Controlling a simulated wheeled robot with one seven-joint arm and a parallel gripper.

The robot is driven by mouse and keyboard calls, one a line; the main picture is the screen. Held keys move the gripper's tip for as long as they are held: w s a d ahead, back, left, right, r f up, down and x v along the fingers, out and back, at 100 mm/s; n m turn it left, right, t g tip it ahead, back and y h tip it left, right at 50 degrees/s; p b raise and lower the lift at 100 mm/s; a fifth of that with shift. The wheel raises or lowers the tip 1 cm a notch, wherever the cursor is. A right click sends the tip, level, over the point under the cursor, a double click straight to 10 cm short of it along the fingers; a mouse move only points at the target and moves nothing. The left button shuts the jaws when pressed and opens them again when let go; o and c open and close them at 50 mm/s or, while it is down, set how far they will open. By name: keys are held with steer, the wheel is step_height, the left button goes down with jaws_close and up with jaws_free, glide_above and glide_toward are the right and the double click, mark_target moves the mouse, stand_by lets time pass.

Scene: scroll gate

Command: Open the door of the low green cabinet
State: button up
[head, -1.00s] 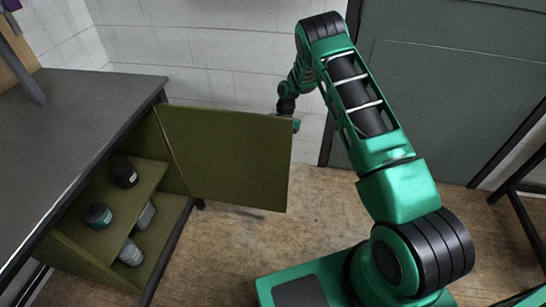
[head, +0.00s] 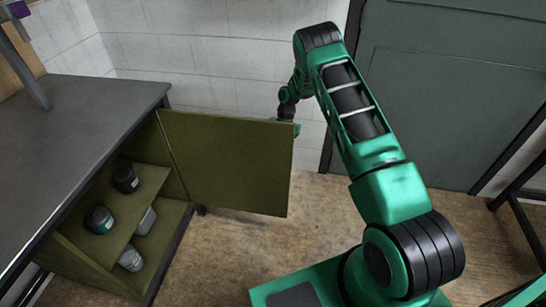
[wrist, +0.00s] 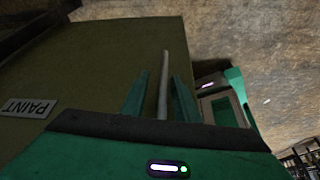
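The low green cabinet (head: 85,235) stands at the left under a dark grey top. Its olive door (head: 225,163) stands wide open, swung out to the right of the opening. The door's outer face (wrist: 95,65) fills the left of the wrist view and bears a PAINT label (wrist: 30,107). A thin grey bar handle (wrist: 165,62) runs between the two green fingers of my gripper (wrist: 160,92). Gaps show beside the bar, so the fingers look open around it. In the head view my gripper is mostly hidden behind the door's far free edge.
Dark jars (head: 126,179) and paler containers (head: 131,258) sit on the cabinet's shelves. A white block wall (head: 220,65) stands behind, with a large grey-green door (head: 450,100) at the right. Brown floor (head: 315,225) is clear between the cabinet door and my base.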

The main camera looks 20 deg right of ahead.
steer(key=v, duration=1)
steer(key=shift+w+r, duration=0.2)
steer(key=shift+r, duration=0.1)
